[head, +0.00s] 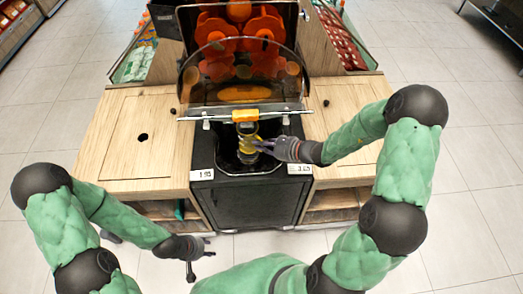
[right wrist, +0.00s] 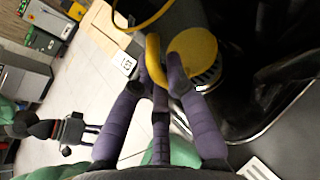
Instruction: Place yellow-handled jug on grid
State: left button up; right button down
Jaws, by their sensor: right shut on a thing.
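The yellow-handled jug (head: 246,148) is in the black recess below the juicer's yellow spout, partly hidden by my right gripper. In the right wrist view its curved yellow handle (right wrist: 153,55) is between my fingers, beside a round yellow part (right wrist: 195,50). My right gripper (head: 262,146) comes in from the right, and its fingers (right wrist: 160,88) are shut on the handle. The grid is not clearly visible; a grey ribbed patch (right wrist: 209,76) shows beside the yellow part. I cannot tell whether the jug touches the grid. My left gripper (head: 210,247) is open and empty, low in front of the cabinet.
The orange juicer (head: 240,55) stands behind a clear cover, above the black cabinet (head: 248,203). Wooden counters (head: 133,140) flank it, with price tags (head: 202,175) at the recess's front corners. The dark recess walls are close around the jug. The floor in front is clear.

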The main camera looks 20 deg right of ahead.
jog(key=shift+f+b, duration=0.75)
jog(key=shift+f, duration=1)
jog(key=shift+f, duration=0.1)
jog(key=c, duration=1.2)
grip_release()
jog(key=shift+c, duration=0.2)
